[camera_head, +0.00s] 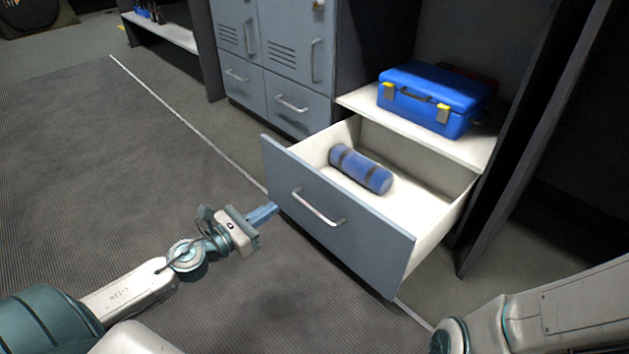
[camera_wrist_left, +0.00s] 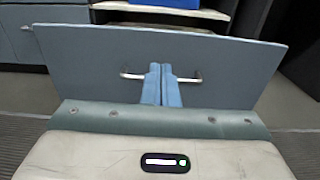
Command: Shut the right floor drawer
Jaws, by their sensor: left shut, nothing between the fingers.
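The right floor drawer (camera_head: 340,232) is pulled out from the cabinet in the head view. It has a grey-blue front, a silver bar handle (camera_head: 318,208) and a white inside. A rolled blue bundle (camera_head: 360,170) with dark bands lies in it. My left gripper (camera_head: 264,214) is shut and empty, just left of the drawer front. In the left wrist view its blue fingers (camera_wrist_left: 161,84) point at the drawer front (camera_wrist_left: 90,60) and overlap the middle of the handle (camera_wrist_left: 190,78). I cannot tell whether they touch it. My right arm shows at the lower right, but its gripper is out of view.
A blue case (camera_head: 430,98) with yellow latches sits on the shelf (camera_head: 360,100) above the drawer. Grey lockers (camera_head: 262,50) with closed lower drawers stand to the left. A dark upright panel (camera_head: 520,140) stands to the right. The dark floor mat (camera_head: 120,150) at the left is clear.

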